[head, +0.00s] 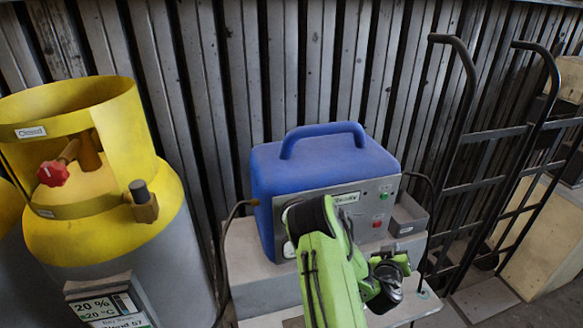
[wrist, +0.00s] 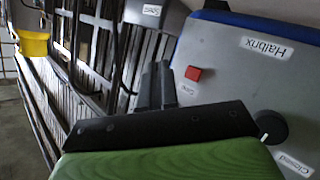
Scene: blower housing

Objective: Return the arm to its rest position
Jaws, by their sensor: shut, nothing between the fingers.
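My gripper (wrist: 158,75) shows in the wrist view as two dark fingers close together, with nothing between them. It is in front of the grey panel of the blue machine, near a red button (wrist: 194,73). I cannot tell whether the fingers touch the panel. In the head view my green arm rises from the bottom, in front of the blue machine (head: 325,160), and covers part of its grey front panel. The fingers cannot be made out clearly there.
The machine stands on a grey stand (head: 262,285), beside a small open grey box (head: 408,215). A gas cylinder with a yellow collar (head: 110,215) and red valve knob (head: 53,174) stands at left. A black hand truck (head: 490,133) stands at right. A slatted wall (head: 225,80) is behind.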

